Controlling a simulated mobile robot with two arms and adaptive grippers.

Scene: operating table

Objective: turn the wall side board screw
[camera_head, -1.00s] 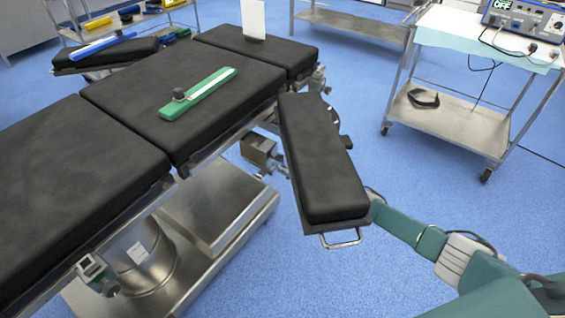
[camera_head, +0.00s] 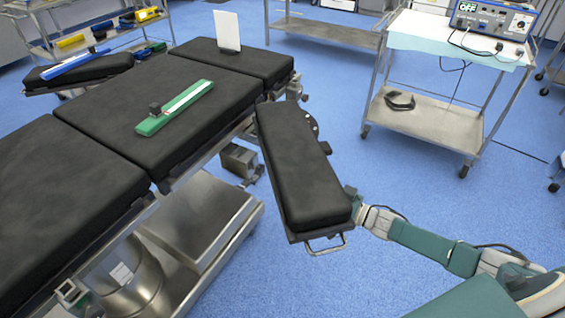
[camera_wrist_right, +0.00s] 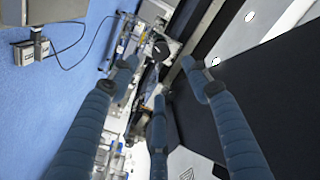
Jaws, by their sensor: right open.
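A black padded side board (camera_head: 305,175) sticks out from the near long side of the operating table (camera_head: 150,105). A second side board (camera_head: 85,72) is on the far side. My right arm reaches in from the lower right to the near board's outer end; its gripper is hidden behind the board in the head view. In the right wrist view my right gripper (camera_wrist_right: 159,75) has its three blue fingers spread and empty. A dark round knob (camera_wrist_right: 161,48), possibly the screw, shows just beyond the fingertips, near metal rail parts. No contact is visible. My left gripper is out of view.
A green-and-white bar (camera_head: 180,105) lies on the table. A cart (camera_head: 425,120) with a blue device (camera_head: 492,18) stands at the back right. Another shelf cart (camera_head: 85,38) is at the back left. Blue floor is free between the table and the right cart.

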